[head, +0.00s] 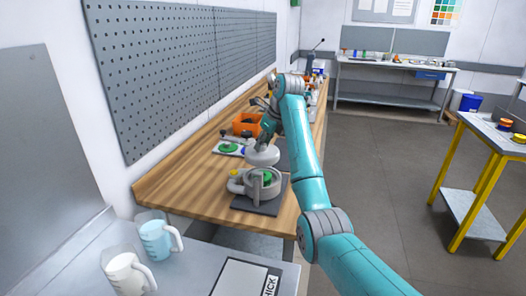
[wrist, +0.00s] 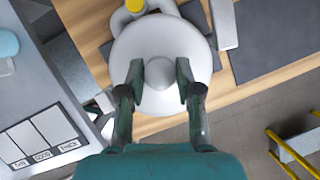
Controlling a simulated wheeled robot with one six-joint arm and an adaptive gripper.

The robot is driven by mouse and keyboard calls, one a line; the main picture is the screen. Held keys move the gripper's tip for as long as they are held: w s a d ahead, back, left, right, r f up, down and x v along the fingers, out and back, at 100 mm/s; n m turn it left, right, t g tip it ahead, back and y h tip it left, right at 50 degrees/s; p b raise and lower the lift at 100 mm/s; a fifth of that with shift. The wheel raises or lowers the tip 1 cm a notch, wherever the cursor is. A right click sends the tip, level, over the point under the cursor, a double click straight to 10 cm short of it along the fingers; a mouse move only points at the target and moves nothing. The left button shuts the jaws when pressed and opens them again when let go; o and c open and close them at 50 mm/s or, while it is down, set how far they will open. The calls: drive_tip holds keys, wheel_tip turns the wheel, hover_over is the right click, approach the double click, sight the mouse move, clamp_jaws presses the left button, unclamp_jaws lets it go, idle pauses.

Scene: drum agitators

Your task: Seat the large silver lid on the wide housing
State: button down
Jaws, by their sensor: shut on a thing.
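The large silver lid (head: 262,157) is a pale grey disc with a round knob, held level near the wide housing. My gripper (wrist: 160,74) is shut on the lid's knob; the lid (wrist: 160,44) fills the middle of the wrist view. The wide grey housing (head: 250,189) stands on a dark mat on the wooden bench, with a green part showing in its open interior. In the head view the lid appears above the housing's rim and toward its far side, apart from it. In the wrist view the lid hides most of what is below.
A yellow cap (head: 234,172) is at the housing's left side. A green disc on a white plate (head: 228,148) and an orange bin (head: 246,124) are farther back. Two measuring jugs (head: 154,240) stand on the near grey table. A pegboard (head: 185,75) lines the wall.

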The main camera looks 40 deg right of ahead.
sight(269, 153)
drive_tip(key=shift+f, duration=3.55)
drive_tip(key=shift+f, duration=0.75)
drive_tip(key=c, duration=0.7)
unclamp_jaws()
drive_tip(key=shift+f, duration=0.15)
drive_tip(key=shift+s, duration=0.1)
drive_tip(key=v, duration=0.7)
drive_tip(key=shift+s+r, duration=0.1)
drive_tip(key=shift+r, duration=0.25)
drive_tip(key=shift+d, duration=0.1)
